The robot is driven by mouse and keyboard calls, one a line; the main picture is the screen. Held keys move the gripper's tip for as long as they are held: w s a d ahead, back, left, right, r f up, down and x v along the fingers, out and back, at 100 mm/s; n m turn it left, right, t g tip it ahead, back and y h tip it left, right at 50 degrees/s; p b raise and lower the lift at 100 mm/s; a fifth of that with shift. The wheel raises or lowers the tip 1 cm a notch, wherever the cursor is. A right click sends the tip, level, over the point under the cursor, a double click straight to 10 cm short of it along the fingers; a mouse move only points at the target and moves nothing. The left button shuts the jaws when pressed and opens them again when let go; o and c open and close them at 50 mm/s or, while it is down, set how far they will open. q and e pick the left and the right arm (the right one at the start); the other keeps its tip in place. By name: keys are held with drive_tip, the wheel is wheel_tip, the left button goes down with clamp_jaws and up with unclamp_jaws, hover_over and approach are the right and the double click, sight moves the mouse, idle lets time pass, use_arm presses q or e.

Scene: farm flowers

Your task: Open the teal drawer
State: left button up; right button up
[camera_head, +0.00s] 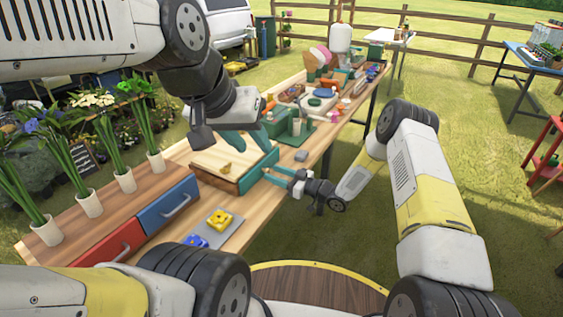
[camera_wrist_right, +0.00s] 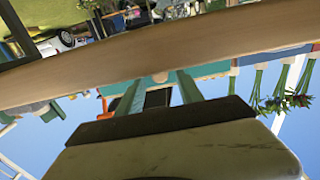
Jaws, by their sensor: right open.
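My left gripper (camera_head: 247,142) is above the box, fingers apart and empty.
A blue drawer (camera_head: 168,206) and a red drawer (camera_head: 108,243) stand to the left on the table (camera_head: 232,226). White vases (camera_head: 124,179) hold flowers. A grey tray (camera_head: 207,239) bears yellow and blue pieces. Tools crowd the far table; grass lies open to the right.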

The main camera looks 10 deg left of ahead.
drive_tip(key=shift+w+a, duration=0.15)
drive_tip(key=shift+a, duration=0.35)
drive_tip(key=shift+c, duration=0.4)
clamp_jaws()
idle(0.7)
